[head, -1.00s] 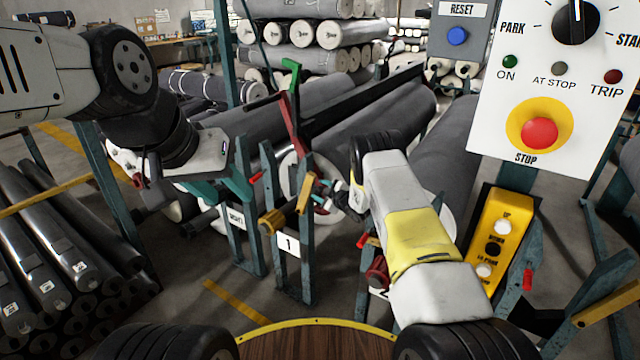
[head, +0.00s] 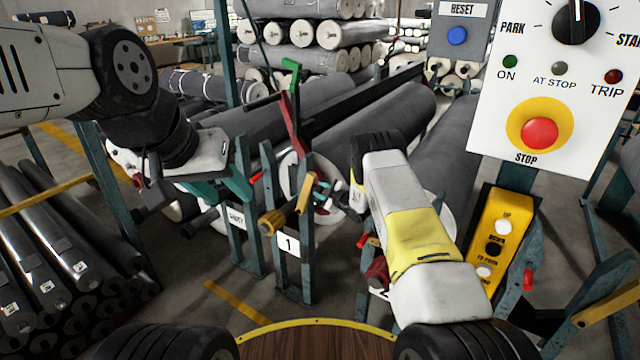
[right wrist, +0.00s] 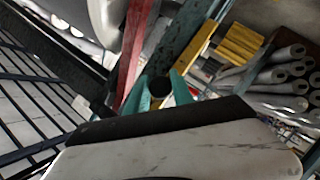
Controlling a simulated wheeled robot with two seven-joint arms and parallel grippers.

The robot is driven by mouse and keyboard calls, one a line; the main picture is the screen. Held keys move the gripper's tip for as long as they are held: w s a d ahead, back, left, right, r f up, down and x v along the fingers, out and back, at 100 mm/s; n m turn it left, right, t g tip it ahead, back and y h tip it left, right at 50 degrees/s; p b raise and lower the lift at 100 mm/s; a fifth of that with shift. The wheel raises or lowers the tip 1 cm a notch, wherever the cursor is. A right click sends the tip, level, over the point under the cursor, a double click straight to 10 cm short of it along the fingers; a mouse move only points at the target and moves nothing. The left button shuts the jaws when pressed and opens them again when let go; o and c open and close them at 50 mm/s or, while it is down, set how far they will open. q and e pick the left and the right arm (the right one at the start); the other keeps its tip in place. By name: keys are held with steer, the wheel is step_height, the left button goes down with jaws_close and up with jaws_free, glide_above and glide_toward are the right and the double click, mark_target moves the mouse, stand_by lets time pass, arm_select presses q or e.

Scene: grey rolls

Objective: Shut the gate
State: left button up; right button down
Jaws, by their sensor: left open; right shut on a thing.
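A raised red bar (head: 292,122) with a green upper end (head: 290,74) stands at the stand with the number 1 plate (head: 288,244); it looks like the gate. A yellow lever (head: 305,193) with a ribbed yellow grip (head: 271,222) is beside it. My right gripper (head: 324,196) is by these posts. My left gripper (head: 238,184) is open near the left post, apart from the bar.
Large grey rolls (head: 370,125) lie behind the posts. Dark thin rolls (head: 50,235) are stacked at left. A white control panel (head: 550,90) with a red stop button (head: 539,133) hangs at right, above a yellow button box (head: 497,240). Floor shows at lower left of centre.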

mark_target(314, 183)
steer(key=shift+s+f, duration=0.1)
stand_by(0.7)
steer(key=shift+w+a+r+n+g+h, duration=0.15)
steer(key=shift+w+a+r+g+h, duration=0.15)
steer(key=shift+a, duration=0.2)
steer(key=shift+w+a+r+n+g+h, duration=0.15)
steer(key=shift+w+a+r+g+h, duration=0.05)
steer(key=shift+a+r, duration=0.25)
steer(key=shift+w+a+r+g+h, duration=0.2)
steer(key=shift+w+a+g+h, duration=0.1)
steer(key=shift+w+a+g, duration=0.25)
steer(key=shift+s, duration=0.1)
steer(key=c, duration=1.2)
jaws_free()
steer(key=shift+a, duration=0.1)
steer(key=shift+o, duration=0.4)
steer(key=shift+r, duration=0.2)
